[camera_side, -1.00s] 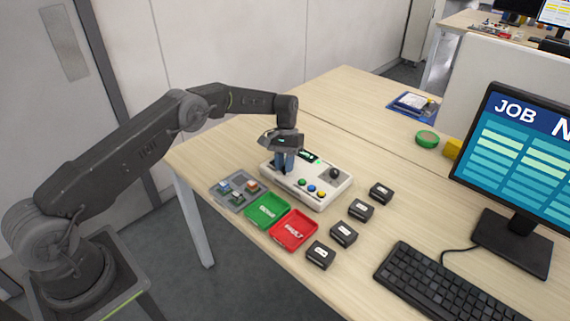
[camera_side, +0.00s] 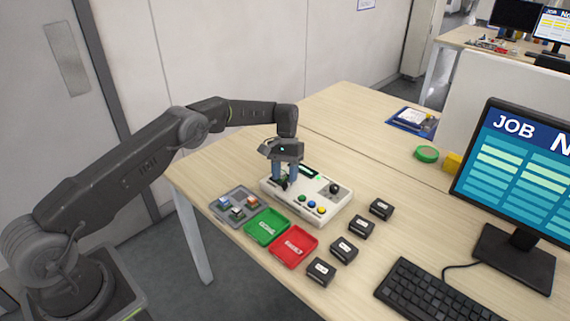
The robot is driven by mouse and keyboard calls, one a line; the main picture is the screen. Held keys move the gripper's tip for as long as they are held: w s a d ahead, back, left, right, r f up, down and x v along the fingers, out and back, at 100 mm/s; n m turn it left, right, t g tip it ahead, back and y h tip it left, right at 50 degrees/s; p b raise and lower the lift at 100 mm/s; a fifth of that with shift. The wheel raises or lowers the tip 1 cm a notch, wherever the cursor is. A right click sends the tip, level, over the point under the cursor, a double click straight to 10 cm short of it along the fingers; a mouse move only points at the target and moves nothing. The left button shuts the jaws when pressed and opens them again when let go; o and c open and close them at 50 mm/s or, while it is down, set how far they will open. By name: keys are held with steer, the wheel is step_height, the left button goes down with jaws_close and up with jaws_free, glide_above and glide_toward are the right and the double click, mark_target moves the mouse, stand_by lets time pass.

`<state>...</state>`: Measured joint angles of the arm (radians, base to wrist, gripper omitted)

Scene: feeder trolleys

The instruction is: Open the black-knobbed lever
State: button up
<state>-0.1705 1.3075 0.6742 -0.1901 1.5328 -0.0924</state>
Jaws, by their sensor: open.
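The white test box (camera_side: 283,201) lies on the wooden desk. A round black knob (camera_side: 334,187) stands upright at its right end. My gripper (camera_side: 285,182) points down over the left end of the box, its two blue fingers apart and open. A small dark part shows low between and beside the fingertips; whether it is a lever, and whether the fingers touch it, I cannot tell.
A grey parts tray (camera_side: 222,209), a green tray (camera_side: 250,236) and a red tray (camera_side: 279,255) stand in front. Several black blocks (camera_side: 344,250) line up at right, near the keyboard (camera_side: 435,295) and monitor (camera_side: 515,180).

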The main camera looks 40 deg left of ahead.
steer(key=shift+v, duration=2.75)
